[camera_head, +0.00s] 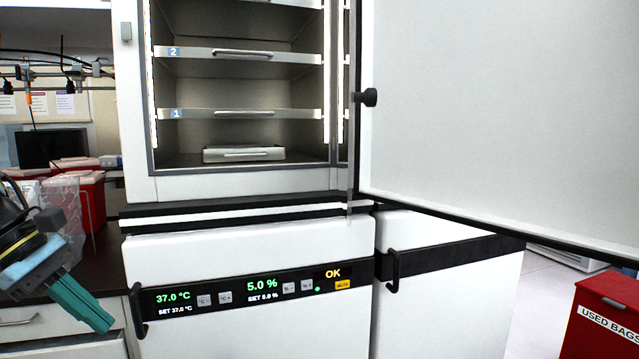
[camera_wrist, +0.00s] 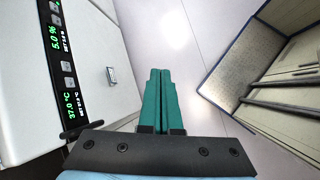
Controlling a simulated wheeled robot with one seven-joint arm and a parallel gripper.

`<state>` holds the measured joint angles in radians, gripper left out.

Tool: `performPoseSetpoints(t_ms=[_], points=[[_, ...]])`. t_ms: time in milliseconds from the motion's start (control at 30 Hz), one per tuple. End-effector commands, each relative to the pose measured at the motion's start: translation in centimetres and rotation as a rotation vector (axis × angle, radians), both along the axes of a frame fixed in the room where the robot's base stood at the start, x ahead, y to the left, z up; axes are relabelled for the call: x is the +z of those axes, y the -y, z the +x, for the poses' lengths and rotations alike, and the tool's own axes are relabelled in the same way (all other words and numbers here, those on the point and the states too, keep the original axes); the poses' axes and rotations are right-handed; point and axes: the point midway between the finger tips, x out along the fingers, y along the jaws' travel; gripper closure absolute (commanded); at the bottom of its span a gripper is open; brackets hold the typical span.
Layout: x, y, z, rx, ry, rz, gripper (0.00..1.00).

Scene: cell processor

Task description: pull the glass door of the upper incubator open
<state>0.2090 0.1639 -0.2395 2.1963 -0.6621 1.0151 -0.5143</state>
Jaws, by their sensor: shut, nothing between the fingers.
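The upper incubator (camera_head: 235,188) stands in the middle of the head view, and its shelves show clearly. Its white outer door (camera_head: 490,110) is swung wide open to the right. A thin, upright strip (camera_head: 351,175) by the chamber's right side reaches below the chamber frame; it looks like the glass door seen nearly edge-on, standing open. A black knob (camera_head: 368,97) sits beside it; I cannot tell which door bears it. My gripper (camera_head: 105,325), with green fingers, is at the lower left, well away from the doors. Its fingers (camera_wrist: 160,72) are shut and empty in the wrist view.
The lower incubator's front (camera_head: 250,335) carries a display panel and black handles (camera_head: 137,310). A dark bench (camera_head: 85,260) with red bins lies left. A red used-bags bin (camera_head: 605,310) stands lower right. A box-like unit (camera_wrist: 280,75) is right in the wrist view, with pale floor between.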

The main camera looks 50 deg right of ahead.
Motion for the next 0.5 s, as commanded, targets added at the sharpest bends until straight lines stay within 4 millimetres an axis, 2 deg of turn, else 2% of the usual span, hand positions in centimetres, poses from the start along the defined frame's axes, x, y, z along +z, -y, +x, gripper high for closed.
performPoseSetpoints(t_ms=[33, 100, 200, 333, 400, 500], points=[[0.9, 3.9, -1.1, 0.024, -0.113, -0.068, 1.0], [4.3, 9.1, -3.1, 0.049, -0.31, -0.161, 1.0], [9.9, 14.3, -6.0, 0.036, -0.578, -0.266, 1.0], [16.0, 17.4, -8.5, -0.028, -0.83, -0.341, 1.0], [18.1, 18.0, -9.2, -0.058, -0.911, -0.36, 1.0], [19.7, 18.4, -9.8, -0.081, -0.968, -0.371, 1.0]])
